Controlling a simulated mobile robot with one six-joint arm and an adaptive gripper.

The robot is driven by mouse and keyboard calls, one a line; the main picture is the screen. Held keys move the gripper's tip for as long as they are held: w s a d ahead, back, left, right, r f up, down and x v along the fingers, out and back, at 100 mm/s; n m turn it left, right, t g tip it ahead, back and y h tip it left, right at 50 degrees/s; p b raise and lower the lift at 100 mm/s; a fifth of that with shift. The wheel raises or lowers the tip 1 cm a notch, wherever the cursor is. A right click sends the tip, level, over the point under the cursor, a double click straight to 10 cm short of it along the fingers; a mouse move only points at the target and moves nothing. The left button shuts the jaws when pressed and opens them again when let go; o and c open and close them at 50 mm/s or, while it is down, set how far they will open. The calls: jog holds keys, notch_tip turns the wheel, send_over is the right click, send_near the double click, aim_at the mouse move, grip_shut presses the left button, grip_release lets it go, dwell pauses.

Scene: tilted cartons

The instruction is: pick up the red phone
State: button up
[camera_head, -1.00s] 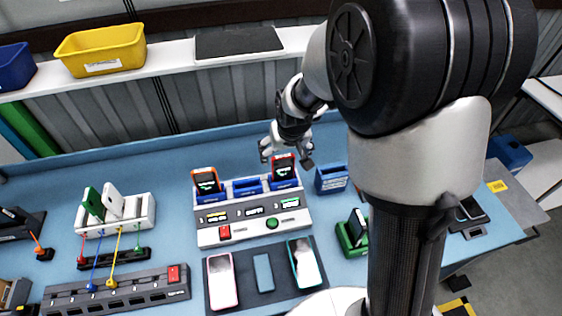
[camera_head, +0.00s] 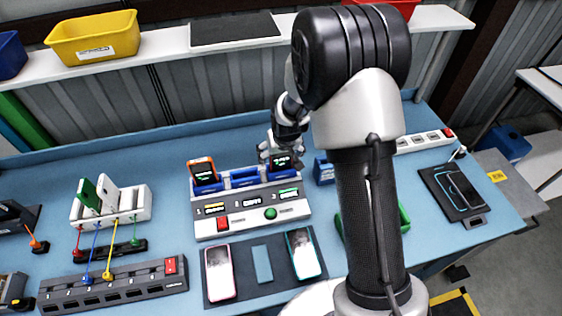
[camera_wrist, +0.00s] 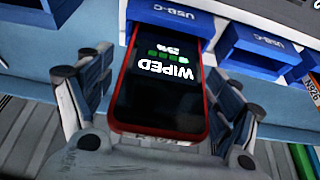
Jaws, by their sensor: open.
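The red phone (camera_wrist: 160,85) has a red rim and a dark screen reading "WIPED" in the wrist view. It stands in the right blue slot of a grey-white dock (camera_head: 255,218), its lower end in the slot. In the head view the red phone (camera_head: 284,164) is small and partly hidden by my gripper. My gripper (camera_wrist: 160,122) is open, with one finger on each side of the phone's upper part. Whether the pads touch the phone cannot be told.
An orange phone (camera_head: 202,170) stands in the dock's left slot; the middle slot is empty. A white rack (camera_head: 110,207) stands left. A shelf with a yellow bin (camera_head: 95,38) runs behind.

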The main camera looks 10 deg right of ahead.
jog(key=c, duration=1.3)
